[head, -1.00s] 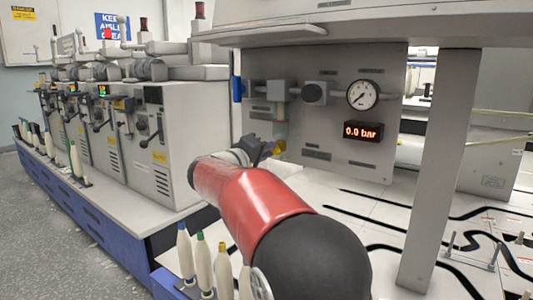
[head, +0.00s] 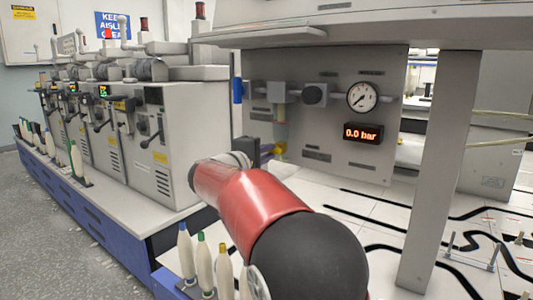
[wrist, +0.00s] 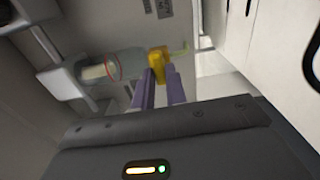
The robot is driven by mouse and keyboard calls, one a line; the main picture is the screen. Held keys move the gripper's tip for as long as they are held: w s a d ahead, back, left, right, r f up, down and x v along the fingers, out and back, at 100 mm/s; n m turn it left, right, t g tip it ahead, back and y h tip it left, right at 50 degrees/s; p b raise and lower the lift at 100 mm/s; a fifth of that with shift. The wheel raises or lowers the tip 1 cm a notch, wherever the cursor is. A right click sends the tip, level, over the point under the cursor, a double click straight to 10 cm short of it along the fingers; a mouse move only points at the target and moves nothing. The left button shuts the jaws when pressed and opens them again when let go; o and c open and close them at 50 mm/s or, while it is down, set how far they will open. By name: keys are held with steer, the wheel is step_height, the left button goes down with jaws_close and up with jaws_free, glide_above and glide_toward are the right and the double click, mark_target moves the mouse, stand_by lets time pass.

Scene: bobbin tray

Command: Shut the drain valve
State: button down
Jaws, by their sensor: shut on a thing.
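The drain valve (head: 280,149) is a small yellow knob at the bottom of the clear filter bowl (head: 280,128), which hangs on the grey panel. In the wrist view the yellow valve (wrist: 158,62) sits between the tips of my gripper's purple fingers (wrist: 159,76). The gripper is shut on it. The bowl (wrist: 120,65) shows to its left there, with a red ring and a pale element inside. In the head view my gripper (head: 270,153) is mostly hidden behind my red arm, with its tips at the valve.
A round gauge (head: 362,96) and a display (head: 363,132) reading 0.0 bar are on the panel. A grey post (head: 440,170) stands to the right. Grey machines (head: 165,140) stand left, and several bobbins (head: 204,262) stand in front near my arm.

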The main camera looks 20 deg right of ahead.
steer(key=c, duration=1.4)
jaws_free()
steer(key=shift+c, duration=0.2)
steer(key=v, duration=0.8)
steer(key=shift+d, duration=0.1)
